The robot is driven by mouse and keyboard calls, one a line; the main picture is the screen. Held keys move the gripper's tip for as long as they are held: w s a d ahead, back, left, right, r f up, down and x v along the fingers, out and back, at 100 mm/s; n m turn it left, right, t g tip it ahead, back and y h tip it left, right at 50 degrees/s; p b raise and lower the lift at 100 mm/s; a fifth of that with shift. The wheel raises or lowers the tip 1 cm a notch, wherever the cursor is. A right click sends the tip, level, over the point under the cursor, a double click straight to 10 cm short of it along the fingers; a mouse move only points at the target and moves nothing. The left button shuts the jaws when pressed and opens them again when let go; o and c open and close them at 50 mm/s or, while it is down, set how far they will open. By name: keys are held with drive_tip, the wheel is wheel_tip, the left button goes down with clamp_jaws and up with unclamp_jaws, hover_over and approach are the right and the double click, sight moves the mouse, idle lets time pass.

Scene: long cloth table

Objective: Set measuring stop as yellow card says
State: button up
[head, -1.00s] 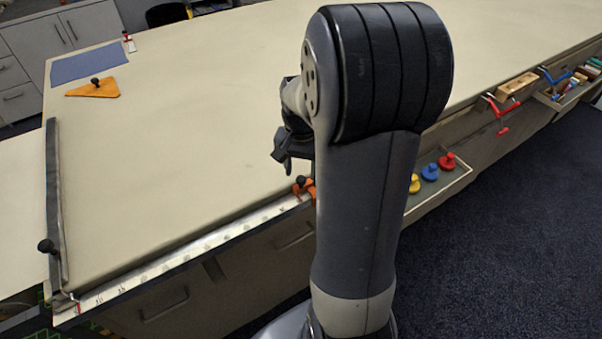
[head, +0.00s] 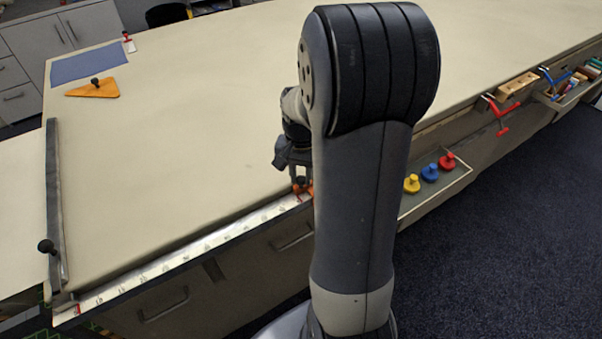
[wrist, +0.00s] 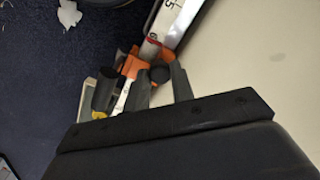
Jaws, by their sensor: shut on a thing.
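The measuring stop (head: 308,190) is a small orange block with a dark knob, on the white ruler (head: 190,251) along the table's front edge. My arm hides the ruler's right part in the head view. I cannot make out a yellow card.
A dark bar (head: 53,190) with a black knob lies along the table's left end. A blue cloth (head: 88,64) and an orange triangle (head: 94,89) lie at the far left. Below the front edge, an open drawer (head: 436,192) holds yellow, blue and red knobbed pieces. The tabletop's middle is clear.

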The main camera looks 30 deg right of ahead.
clamp_jaws()
drive_tip(key=a, duration=2)
drive_tip(key=shift+s, duration=0.35)
drive_tip(key=o, duration=0.9)
unclamp_jaws()
wheel_tip(320, 180, up, 11)
drive_tip(key=shift+f, duration=0.1)
drive_tip(key=shift+f, duration=0.1)
